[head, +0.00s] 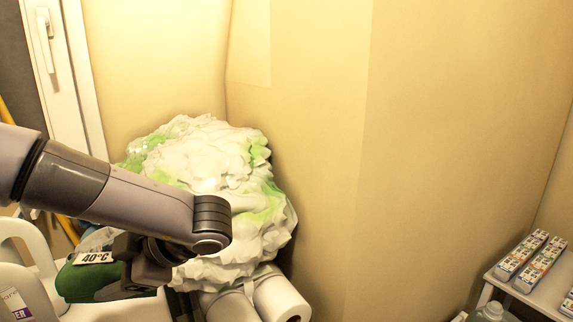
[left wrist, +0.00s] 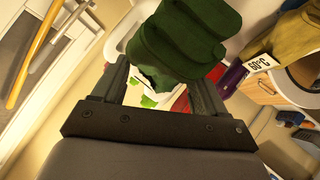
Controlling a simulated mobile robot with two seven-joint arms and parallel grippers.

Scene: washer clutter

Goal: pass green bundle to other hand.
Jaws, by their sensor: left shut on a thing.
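The green bundle (head: 85,283) is a dark green folded cloth at the lower left of the head view, with a white "40°C" tag (head: 93,258) on it. My left gripper (head: 128,272) is shut on it and holds it. In the left wrist view the green bundle (left wrist: 180,45) sits between the two dark fingers of my left gripper (left wrist: 162,85) and sticks out beyond them. My left arm and wrist hide part of the bundle in the head view. My right gripper is not in view.
A big crumpled white and green heap (head: 215,170) stands behind my left arm, above white rolls (head: 280,297). A white chair (head: 22,240) is at the left. A shelf with boxes (head: 530,262) is at the right. A khaki cloth (left wrist: 300,40) with a "60°C" tag shows in the wrist view.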

